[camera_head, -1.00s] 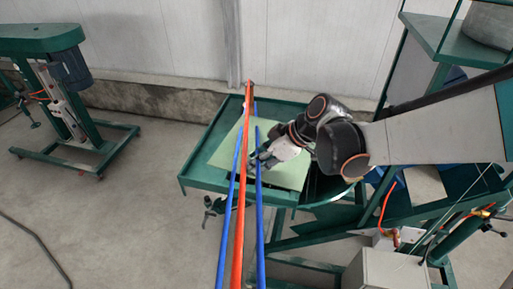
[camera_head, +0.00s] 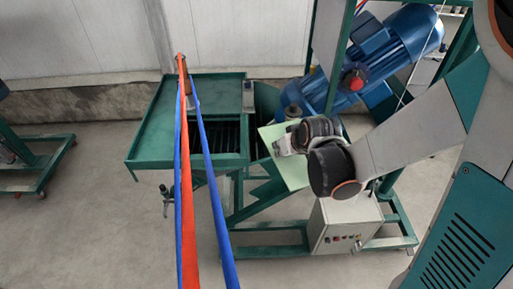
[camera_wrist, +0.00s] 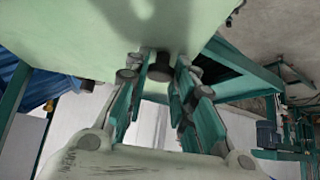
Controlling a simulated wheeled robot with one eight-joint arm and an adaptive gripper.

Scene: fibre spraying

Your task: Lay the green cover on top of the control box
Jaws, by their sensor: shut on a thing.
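The pale green cover (camera_head: 289,170) is a flat sheet, tilted in the air beside the machine's tray in the head view. My gripper (camera_head: 285,143) is at its upper part and partly hides it. In the wrist view the cover (camera_wrist: 150,22) fills the top, and my gripper's fingers (camera_wrist: 160,72) are shut on a dark round knob on it. The control box (camera_head: 345,222) is a light grey box with buttons on its front, at the lower right in the head view. The cover hangs above and to the left of it, apart from it as far as I can see.
A green tray with a dark slatted opening (camera_head: 162,128) stands at centre left. A blue motor (camera_head: 388,48) is behind my arm. Red and blue hoses (camera_head: 187,200) run down the front. The floor at lower left (camera_head: 90,240) is clear.

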